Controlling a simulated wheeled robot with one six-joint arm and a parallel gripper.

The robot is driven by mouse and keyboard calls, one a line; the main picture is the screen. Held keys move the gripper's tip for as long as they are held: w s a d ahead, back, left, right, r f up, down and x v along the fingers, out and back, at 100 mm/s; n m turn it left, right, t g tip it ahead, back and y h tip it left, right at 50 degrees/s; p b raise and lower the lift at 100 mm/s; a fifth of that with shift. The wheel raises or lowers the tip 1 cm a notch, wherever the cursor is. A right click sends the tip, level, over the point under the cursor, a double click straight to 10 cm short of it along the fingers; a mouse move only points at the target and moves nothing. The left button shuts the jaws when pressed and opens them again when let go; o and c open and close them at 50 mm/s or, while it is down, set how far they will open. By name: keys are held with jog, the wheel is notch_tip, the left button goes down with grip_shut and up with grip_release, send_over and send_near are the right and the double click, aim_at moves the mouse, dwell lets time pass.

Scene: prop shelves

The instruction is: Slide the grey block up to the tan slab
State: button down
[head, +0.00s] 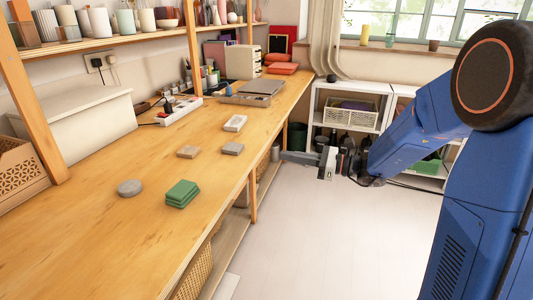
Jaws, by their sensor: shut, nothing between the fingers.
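The grey block (233,148) lies flat on the wooden worktop near its right edge. The tan slab (188,152) lies flat to its left, with a strip of bare wood between them. My gripper (287,156) is shut and empty. It is to the right of the grey block, off the worktop's right edge, and does not touch the block. The fingers are small and dark in this view, and their detail is hard to make out.
On the worktop (90,250), a whitish block (235,123) lies behind the grey block. A green stack (182,193) and a grey disc (130,187) lie nearer the front. A power strip (180,111) is at the back. Bare wood surrounds the slab.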

send_near(232, 147)
jog(key=x, duration=0.3)
jog(key=shift+w+a, duration=0.15)
dwell(0.5)
jog(key=x, duration=0.6)
jog(key=shift+w+a, duration=0.1)
jog(key=shift+a, duration=0.2)
